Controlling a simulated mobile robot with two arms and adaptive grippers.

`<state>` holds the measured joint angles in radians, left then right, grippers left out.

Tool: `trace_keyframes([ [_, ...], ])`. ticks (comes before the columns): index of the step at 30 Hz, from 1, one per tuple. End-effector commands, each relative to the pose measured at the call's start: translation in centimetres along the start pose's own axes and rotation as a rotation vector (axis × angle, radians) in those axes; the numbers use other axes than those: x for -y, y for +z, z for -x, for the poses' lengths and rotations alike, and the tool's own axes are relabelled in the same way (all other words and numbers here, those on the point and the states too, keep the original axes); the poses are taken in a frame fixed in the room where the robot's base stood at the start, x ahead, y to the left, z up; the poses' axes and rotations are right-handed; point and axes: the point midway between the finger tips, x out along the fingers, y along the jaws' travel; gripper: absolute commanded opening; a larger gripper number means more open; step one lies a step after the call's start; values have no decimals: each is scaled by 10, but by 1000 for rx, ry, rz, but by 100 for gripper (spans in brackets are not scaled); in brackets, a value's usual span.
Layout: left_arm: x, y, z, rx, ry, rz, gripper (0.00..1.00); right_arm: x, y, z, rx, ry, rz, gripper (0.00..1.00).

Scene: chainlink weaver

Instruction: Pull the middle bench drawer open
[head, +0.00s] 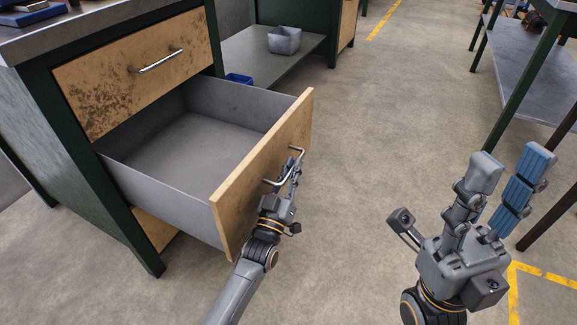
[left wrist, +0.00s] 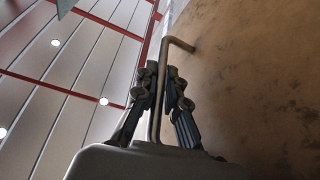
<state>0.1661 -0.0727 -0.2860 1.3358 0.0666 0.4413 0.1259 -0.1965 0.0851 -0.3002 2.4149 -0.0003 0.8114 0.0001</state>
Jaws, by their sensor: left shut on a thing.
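The middle bench drawer (head: 266,165) is pulled far out of the bench, and its grey interior looks empty. Its wooden front carries a metal bar handle (head: 297,150). My left gripper (head: 290,178) is at the drawer front with its fingers around the handle. In the left wrist view, the handle (left wrist: 178,43) runs between the two fingers of my left gripper (left wrist: 163,95), close to the wooden front (left wrist: 250,80). My right gripper (head: 505,172) is open and empty, away from the bench at the right.
The bench's upper drawer (head: 140,70) is shut. A lower wooden drawer front (head: 153,228) shows partly below. A low shelf (head: 258,55) holds a grey bin (head: 284,40) and a blue bin (head: 239,79). Another table (head: 530,70) stands at right. The floor (head: 375,130) between is clear.

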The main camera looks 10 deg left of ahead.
Motion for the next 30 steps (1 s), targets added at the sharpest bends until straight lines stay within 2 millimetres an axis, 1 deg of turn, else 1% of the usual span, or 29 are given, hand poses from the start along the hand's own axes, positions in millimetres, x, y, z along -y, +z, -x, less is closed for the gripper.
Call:
trace_keyframes([
  [4,0,0,0,0,1,1,0,0,0,0,1,0,0,40],
  [5,0,0,0,0,1,1,17,0,0,0,1,0,0,40],
  [6,0,0,0,0,1,1,25,0,0,0,1,0,0,40],
  [7,0,0,0,0,1,1,31,0,0,0,1,0,0,40],
  [8,0,0,0,0,1,1,34,0,0,0,1,0,0,40],
  [16,0,0,0,1,0,0,34,0,0,0,-2,-1,0,40],
  [20,1,1,9,2,-1,0,34,0,0,0,-3,-1,1,40],
  [23,1,1,25,3,0,0,34,0,0,0,-2,-1,1,40],
  [30,0,1,76,4,0,1,34,0,0,0,-2,-1,0,40],
])
